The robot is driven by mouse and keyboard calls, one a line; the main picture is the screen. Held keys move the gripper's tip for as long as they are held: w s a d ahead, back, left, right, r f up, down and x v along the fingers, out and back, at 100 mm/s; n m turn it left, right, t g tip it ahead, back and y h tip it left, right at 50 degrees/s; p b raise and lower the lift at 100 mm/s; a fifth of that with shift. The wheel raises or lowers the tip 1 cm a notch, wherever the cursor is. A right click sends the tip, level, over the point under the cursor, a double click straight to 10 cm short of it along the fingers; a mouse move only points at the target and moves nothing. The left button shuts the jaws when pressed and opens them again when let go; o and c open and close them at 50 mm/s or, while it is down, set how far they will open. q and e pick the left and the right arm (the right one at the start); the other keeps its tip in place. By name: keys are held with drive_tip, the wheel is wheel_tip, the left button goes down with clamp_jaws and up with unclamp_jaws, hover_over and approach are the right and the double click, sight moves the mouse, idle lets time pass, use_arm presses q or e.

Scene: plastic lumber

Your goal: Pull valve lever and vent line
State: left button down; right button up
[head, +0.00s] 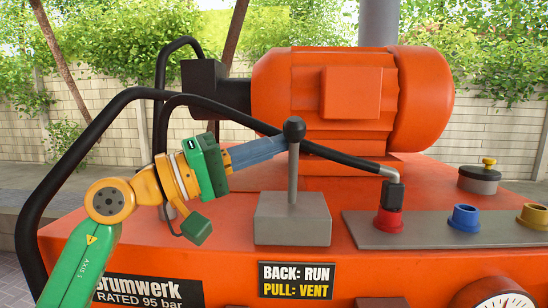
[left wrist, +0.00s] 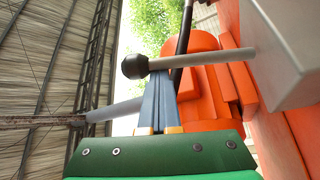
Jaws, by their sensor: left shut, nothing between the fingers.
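The valve lever (head: 293,175) is a grey rod with a black ball knob (head: 294,129), standing about upright from a grey block (head: 292,219) on the orange machine. A label (head: 296,279) below reads "BACK: RUN, PULL: VENT". My left gripper (head: 284,146) is shut and empty, its blue-grey fingers reaching the rod just below the knob from the left. In the left wrist view, the rod (left wrist: 205,60) crosses at the fingertips (left wrist: 165,75); I cannot tell whether they touch. A black hose (head: 340,157) ends at a red coupling (head: 389,221). My right gripper is not in view.
An orange motor (head: 350,95) stands behind the lever. A black tube rail (head: 57,180) curves up at the left. Blue (head: 465,217) and yellow (head: 534,214) ports sit on a grey plate at the right. A gauge (head: 503,303) is partly cut off at the bottom.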

use_arm(q)
drive_tip(key=shift+s+d+f+m+b, duration=0.1)
drive_tip(key=shift+s+m+b, duration=0.25)
drive_tip(key=shift+m, duration=0.15)
drive_tip(key=b+v, duration=0.3)
drive_tip(key=v, duration=0.4)
drive_tip(key=shift+w+f, duration=0.1)
